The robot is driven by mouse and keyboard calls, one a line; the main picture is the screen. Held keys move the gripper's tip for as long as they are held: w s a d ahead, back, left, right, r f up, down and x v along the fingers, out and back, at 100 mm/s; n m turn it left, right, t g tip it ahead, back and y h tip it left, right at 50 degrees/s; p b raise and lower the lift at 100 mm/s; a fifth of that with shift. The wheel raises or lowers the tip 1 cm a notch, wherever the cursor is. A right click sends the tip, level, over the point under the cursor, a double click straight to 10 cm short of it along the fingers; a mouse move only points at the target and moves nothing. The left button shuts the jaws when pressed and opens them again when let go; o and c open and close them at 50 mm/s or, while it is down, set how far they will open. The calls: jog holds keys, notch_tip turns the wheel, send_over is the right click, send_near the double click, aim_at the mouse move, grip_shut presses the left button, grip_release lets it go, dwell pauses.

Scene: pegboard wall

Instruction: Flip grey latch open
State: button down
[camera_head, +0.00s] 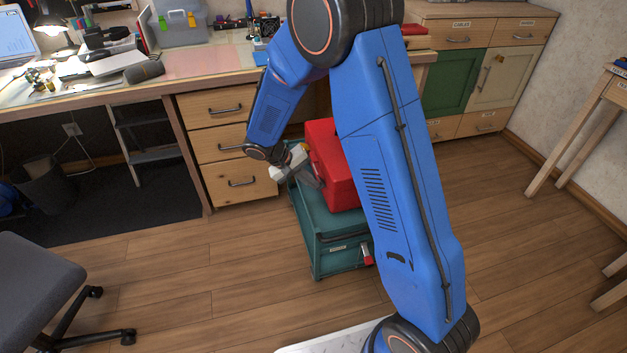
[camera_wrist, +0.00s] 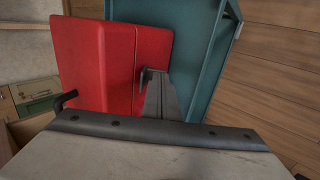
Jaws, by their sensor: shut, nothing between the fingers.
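A red box (camera_head: 333,165) sits on top of a teal cart (camera_head: 328,228). In the wrist view the red box (camera_wrist: 95,60) fills the upper left, with the teal cart (camera_wrist: 212,70) to its right. My gripper (camera_head: 316,180) is at the box's left side, low, and its fingers are shut and empty. In the wrist view the fingers of my gripper (camera_wrist: 158,92) reach to the box's right edge. A small grey piece shows at the fingertips; I cannot tell whether it is the latch or part of the fingers. No grey latch is clearly visible elsewhere.
A wooden drawer unit (camera_head: 228,145) stands close behind and left of the cart. A red handle-like part (camera_head: 367,257) is on the cart's front. A workbench (camera_head: 100,97) runs along the back, and an office chair (camera_head: 40,290) stands at lower left. Wood floor (camera_head: 200,280) left of the cart is clear.

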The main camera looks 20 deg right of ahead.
jog(key=shift+a+f+h, duration=0.15)
jog(key=shift+f+h, duration=0.3)
jog(key=shift+h, duration=0.45)
jog(key=shift+r, duration=0.25)
jog(key=shift+r, duration=0.65)
jog(key=v, duration=1.4)
jog(key=shift+a+f, duration=0.15)
jog(key=shift+f, duration=0.05)
